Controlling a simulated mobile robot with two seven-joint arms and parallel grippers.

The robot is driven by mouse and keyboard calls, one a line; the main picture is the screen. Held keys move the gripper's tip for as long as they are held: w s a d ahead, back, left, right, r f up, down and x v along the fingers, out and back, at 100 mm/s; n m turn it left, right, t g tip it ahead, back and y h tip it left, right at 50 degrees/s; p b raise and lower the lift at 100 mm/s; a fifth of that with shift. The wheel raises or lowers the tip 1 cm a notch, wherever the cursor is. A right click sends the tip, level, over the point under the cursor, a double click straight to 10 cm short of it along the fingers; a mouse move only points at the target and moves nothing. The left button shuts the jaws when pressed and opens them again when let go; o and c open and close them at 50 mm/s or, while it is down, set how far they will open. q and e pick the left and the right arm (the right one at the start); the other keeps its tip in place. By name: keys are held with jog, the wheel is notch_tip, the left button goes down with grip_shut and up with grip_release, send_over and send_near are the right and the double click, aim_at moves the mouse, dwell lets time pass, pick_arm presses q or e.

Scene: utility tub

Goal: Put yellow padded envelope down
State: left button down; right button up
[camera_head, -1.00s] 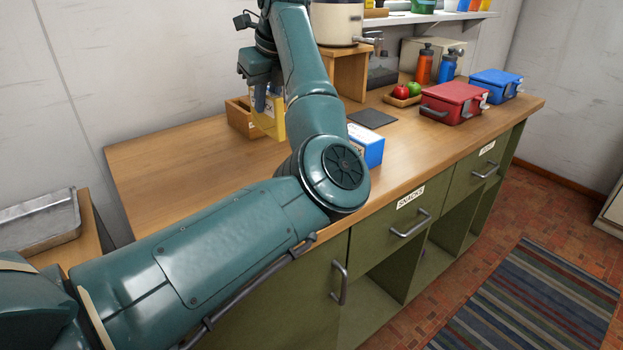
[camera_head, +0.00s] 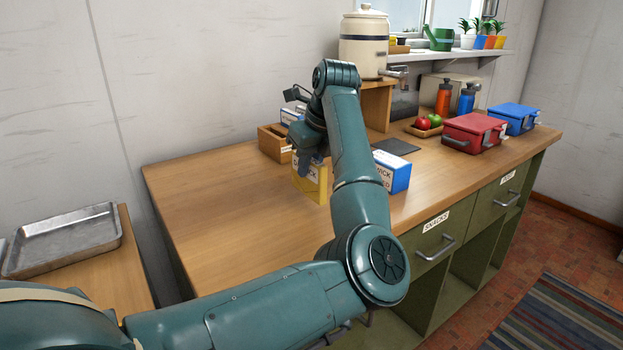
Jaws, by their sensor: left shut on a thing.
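My left gripper (camera_head: 309,160) points down over the wooden counter (camera_head: 215,220) and is shut on the yellow padded envelope (camera_head: 311,188). The envelope is upright, with dark print near its top, partly covered by the gripper. Its lower edge appears at or very near the counter top; I cannot tell whether it touches. My right gripper is not in view.
A wooden box (camera_head: 271,147) stands behind the envelope. A blue and white box (camera_head: 393,175) is to its right, partly behind my arm. A dark mat (camera_head: 397,146), fruit tray (camera_head: 424,132) and red case (camera_head: 473,134) lie farther right. The counter's left part is clear.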

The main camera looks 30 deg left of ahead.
aim_at(310, 178)
pick_arm(q)
jog(key=shift+f, duration=1.55)
jog(key=shift+f, duration=0.1)
jog(key=shift+f, duration=0.15)
jog(key=c, duration=1.4)
grip_release()
jog(key=shift+o, duration=0.2)
jog(key=shift+r, duration=0.35)
jog(key=v, duration=1.2)
jog(key=shift+f, duration=0.1)
